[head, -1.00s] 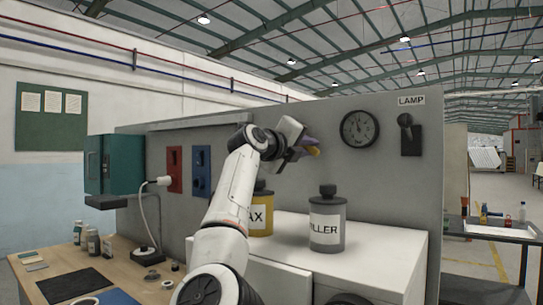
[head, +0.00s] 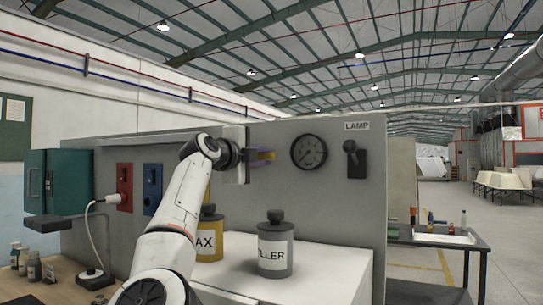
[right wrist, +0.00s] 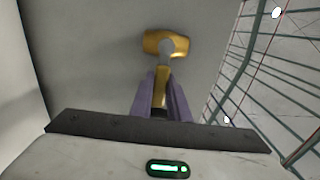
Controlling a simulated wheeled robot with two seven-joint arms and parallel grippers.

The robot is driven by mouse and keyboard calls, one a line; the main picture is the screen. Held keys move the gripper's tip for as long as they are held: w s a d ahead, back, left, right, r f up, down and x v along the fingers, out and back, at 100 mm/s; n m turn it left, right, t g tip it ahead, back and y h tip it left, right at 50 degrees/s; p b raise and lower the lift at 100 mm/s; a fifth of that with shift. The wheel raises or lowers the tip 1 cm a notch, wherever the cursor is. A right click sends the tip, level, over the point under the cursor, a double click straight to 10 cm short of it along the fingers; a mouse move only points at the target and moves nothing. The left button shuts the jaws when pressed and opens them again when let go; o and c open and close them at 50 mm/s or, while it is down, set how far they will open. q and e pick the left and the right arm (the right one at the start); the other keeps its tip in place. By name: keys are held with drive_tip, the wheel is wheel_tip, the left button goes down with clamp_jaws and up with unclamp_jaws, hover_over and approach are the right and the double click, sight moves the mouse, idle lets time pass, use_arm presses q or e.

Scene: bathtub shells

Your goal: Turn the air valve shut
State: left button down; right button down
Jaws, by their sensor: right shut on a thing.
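The brass-yellow air valve (right wrist: 160,43) sits on the grey panel, and its lever points down toward my wrist camera. In the head view, a small yellow part of the valve (head: 267,155) shows left of the gauge. My right gripper (head: 257,157) is at the panel. In the right wrist view, the purple fingers of my right gripper (right wrist: 161,98) are shut on the valve's lever, one on each side. The round dark pressure gauge (head: 309,152) has its needle toward the lower left. My left gripper is not in view.
A yellow can (head: 208,244) and a grey filler can (head: 275,256) stand on the white cabinet top (head: 325,262) below the valve. A lamp switch (head: 354,158) is right of the gauge. Red (head: 124,187) and blue (head: 152,189) boxes are left of my arm.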

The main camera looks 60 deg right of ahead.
drive_tip(key=shift+r, duration=0.15)
drive_tip(key=c, duration=1.7)
unclamp_jaws()
drive_tip(key=shift+w, duration=0.1)
drive_tip(key=a, duration=0.3)
drive_tip(key=s+a+b, duration=0.1)
drive_tip(key=a, duration=0.3)
drive_tip(key=a+b, duration=0.1)
drive_tip(key=a, duration=0.2)
drive_tip(key=shift+s+a, duration=0.15)
drive_tip(key=shift+a, duration=0.05)
